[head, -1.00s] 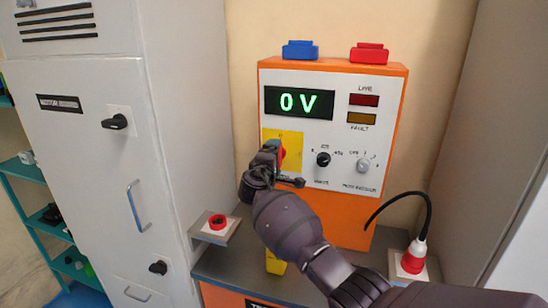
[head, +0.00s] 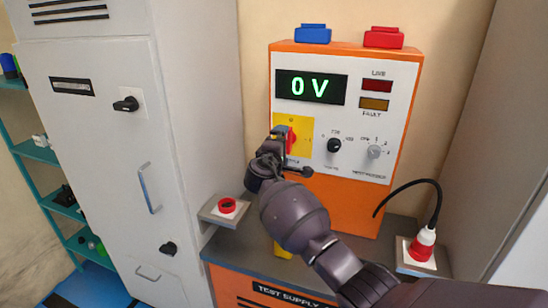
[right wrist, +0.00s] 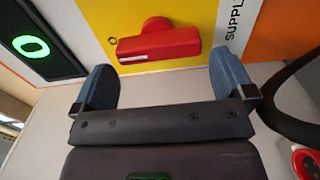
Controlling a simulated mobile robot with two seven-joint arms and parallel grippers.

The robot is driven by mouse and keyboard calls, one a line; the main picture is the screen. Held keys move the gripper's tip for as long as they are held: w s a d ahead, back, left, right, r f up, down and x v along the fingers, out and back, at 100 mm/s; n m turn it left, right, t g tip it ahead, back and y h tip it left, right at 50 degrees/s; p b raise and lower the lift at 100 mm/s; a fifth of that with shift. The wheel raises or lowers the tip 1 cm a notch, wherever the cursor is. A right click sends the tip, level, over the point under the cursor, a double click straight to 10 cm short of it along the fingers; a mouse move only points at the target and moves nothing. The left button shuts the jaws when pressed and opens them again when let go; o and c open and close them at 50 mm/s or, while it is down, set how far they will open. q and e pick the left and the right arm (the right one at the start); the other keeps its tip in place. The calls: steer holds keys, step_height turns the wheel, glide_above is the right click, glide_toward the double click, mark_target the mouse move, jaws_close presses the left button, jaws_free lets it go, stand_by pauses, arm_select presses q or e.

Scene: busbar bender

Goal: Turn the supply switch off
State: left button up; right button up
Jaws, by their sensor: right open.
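The red supply switch handle (head: 291,143) sits on a yellow plate (head: 303,124) at the left of the orange-edged supply panel. In the right wrist view the red handle (right wrist: 158,45) lies lengthwise between my two fingers, one end beside the "0" mark. My right gripper (head: 275,150) is in front of the plate and hides part of it. The right wrist view shows the gripper (right wrist: 160,75) open, with a finger beyond each end of the handle and visible gaps. The display (head: 310,87) reads 0 V. My left gripper is not in view.
A black knob (head: 333,146) and a grey knob (head: 375,152) are right of the switch. A red push button (head: 227,206) stands on a small ledge at lower left. A red-and-white plug (head: 422,244) with a black cable is at right. A grey cabinet (head: 100,150) stands left.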

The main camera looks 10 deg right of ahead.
steer(key=v, duration=0.8)
steer(key=shift+s+a+b, duration=0.25)
steer(key=shift+s+b, duration=0.05)
steer(key=shift+b, duration=0.05)
steer(key=w+a+r+t+y, duration=0.1)
steer(key=a+r+t+y, duration=0.1)
steer(key=a+y, duration=0.2)
steer(key=s+d+f+m+g+y, duration=0.1)
steer(key=s+d+f, duration=0.4)
steer(key=s+f, duration=0.6)
steer(key=s+d+f+m+g+y, duration=0.2)
steer(key=s+d+f+m, duration=0.3)
steer(key=s+f, duration=0.6)
steer(key=s+d+f+m+g+y, duration=0.2)
steer(key=s+d+f+m, duration=0.2)
steer(key=s+f, duration=0.7)
steer(key=s+d, duration=0.1)
steer(key=s, duration=0.5)
steer(key=shift+s+d+y, duration=0.35)
steer(key=shift+y, duration=0.05)
